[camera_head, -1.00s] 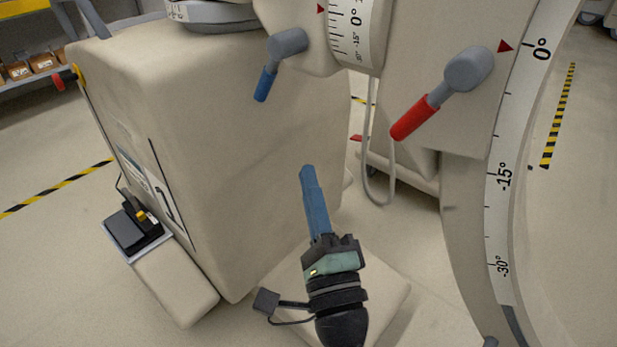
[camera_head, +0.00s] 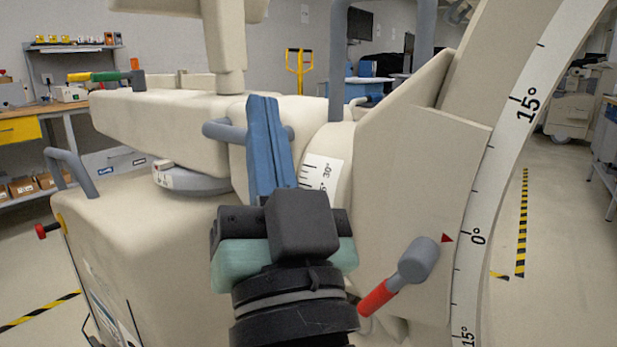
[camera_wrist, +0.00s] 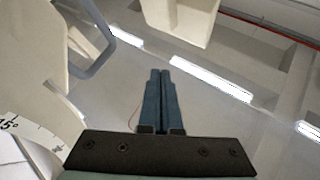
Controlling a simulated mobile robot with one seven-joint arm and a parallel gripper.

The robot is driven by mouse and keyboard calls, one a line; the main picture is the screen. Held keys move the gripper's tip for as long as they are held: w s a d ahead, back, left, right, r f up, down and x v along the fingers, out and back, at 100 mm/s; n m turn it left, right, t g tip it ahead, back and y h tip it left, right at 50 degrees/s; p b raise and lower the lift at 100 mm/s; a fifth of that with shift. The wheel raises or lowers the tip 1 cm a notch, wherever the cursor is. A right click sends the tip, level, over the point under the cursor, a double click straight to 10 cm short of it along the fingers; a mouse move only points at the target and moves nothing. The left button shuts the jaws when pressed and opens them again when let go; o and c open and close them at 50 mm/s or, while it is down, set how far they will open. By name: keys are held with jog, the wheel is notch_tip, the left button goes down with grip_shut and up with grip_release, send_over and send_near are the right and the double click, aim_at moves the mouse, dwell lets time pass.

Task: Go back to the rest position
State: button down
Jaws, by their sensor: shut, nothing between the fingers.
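My gripper (camera_head: 266,140) is raised in front of a large beige machine (camera_head: 180,220) in the head view. Its two blue fingers point up and lie together, with nothing between them. The wrist view shows the same shut fingers (camera_wrist: 160,95) against the ceiling, touching nothing. In the head view the fingers cover part of the machine's upper body and part of a grey handle (camera_head: 222,131). No marked rest position shows.
A grey lever with a red grip (camera_head: 385,290) stands out at the lower right, close to my wrist. A curved degree scale (camera_head: 480,235) runs along the right. A workbench (camera_head: 30,112) stands at the back left. Open floor with striped tape (camera_head: 521,225) lies right.

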jog(key=s+d+r+t+h+p, duration=0.1)
jog(key=s+d+r+h+p, duration=0.15)
jog(key=r, duration=0.35)
jog(key=s+d+r+t+h+p, duration=0.1)
jog(key=s+r+t+h, duration=0.2)
jog(key=r, duration=0.4)
notch_tip(320, 180, up, 35)
jog(key=g+p, duration=0.1)
jog(key=p, duration=3.5)
jog(key=shift+s+f, duration=0.15)
